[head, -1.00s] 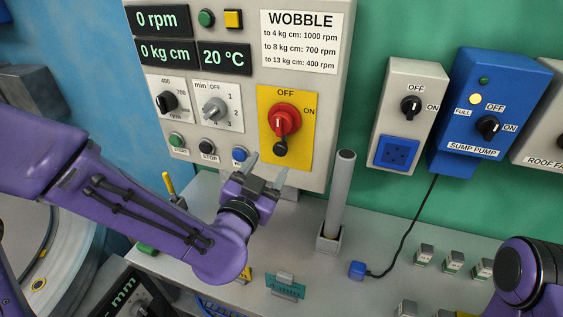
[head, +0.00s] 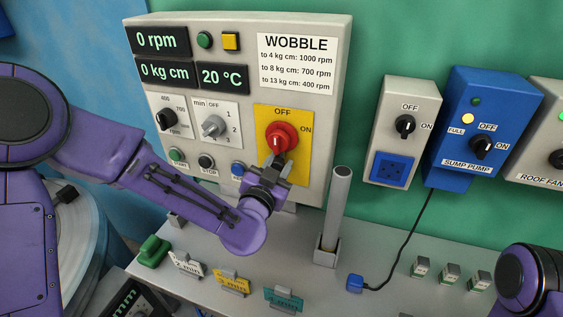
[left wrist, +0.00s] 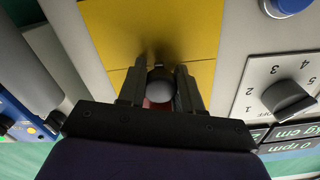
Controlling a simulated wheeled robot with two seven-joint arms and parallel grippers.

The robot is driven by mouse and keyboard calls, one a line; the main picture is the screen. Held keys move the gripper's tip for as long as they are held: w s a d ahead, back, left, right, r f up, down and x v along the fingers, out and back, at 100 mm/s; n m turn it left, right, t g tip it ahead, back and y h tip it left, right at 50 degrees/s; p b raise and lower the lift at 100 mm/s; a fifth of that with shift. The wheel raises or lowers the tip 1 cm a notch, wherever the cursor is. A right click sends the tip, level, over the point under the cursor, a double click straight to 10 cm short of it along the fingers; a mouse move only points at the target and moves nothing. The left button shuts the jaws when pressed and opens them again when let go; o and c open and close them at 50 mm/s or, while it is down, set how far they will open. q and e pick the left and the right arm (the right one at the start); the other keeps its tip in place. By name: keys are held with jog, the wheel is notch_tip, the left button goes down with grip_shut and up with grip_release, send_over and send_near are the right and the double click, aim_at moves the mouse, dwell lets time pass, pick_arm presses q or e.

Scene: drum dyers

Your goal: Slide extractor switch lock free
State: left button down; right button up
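The extractor switch is a red rotary knob (head: 281,137) on a yellow plate (head: 305,150), with its white mark at OFF. The switch lock, a small dark rounded piece below the knob before, is mostly hidden by my left gripper (head: 277,166) in the head view. In the left wrist view, the lock's grey rounded end (left wrist: 161,88) sits between the two fingers of my left gripper (left wrist: 161,80), which look closed against both its sides. Part of the red knob (left wrist: 155,104) shows behind it. My right gripper is out of view; only my right arm shows at lower right.
The grey control panel (head: 240,25) has more dials and buttons left of the plate. A grey upright tube (head: 338,205) stands close to the right of my left gripper. A blue sump pump box (head: 485,110) is farther right. Coloured tags (head: 283,300) stand on the bench.

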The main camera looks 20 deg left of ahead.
pick_arm(q)
notch_tip(320, 180, down, 2)
jog(key=shift+s+f+b, duration=0.1)
jog(key=shift+f+b, duration=0.05)
jog(key=shift+b, duration=0.85)
jog(key=c, duration=0.8)
grip_release()
jog(key=shift+a+f, duration=0.1)
jog(key=shift+o, duration=0.2)
jog(key=shift+a, duration=0.1)
